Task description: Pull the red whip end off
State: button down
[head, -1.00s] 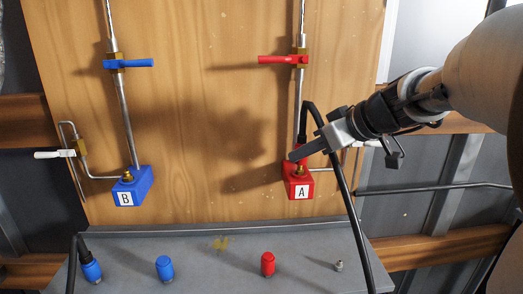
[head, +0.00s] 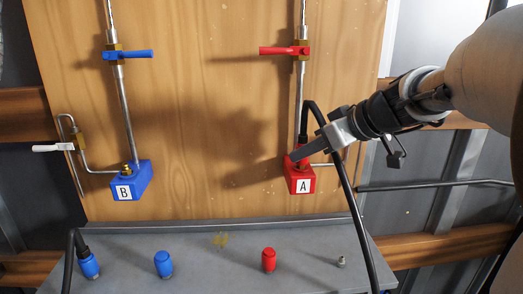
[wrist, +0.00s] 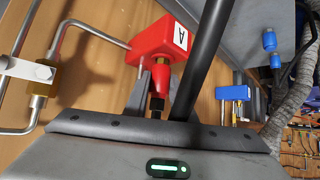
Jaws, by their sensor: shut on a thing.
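The red block marked A (head: 299,180) is on the wooden board, below the red-handled valve (head: 285,51). The red whip end (wrist: 163,77) is at the brass fitting on this block, with the black hose (head: 350,200) looping up from it and down to the right. My gripper (head: 298,157) comes in from the right and is shut on the red whip end. In the wrist view its fingers stand on either side of the whip end, close to the block. The fingers hide much of the joint, so I cannot tell if it is fully seated.
The blue block marked B (head: 130,182) is at the left with a blue-handled valve (head: 128,55). The grey shelf (head: 210,270) below holds a blue fitting (head: 163,264), a red fitting (head: 268,260), a small metal stub (head: 341,262) and a blue whip end (head: 89,265).

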jog(key=c, duration=1.4)
grip_release()
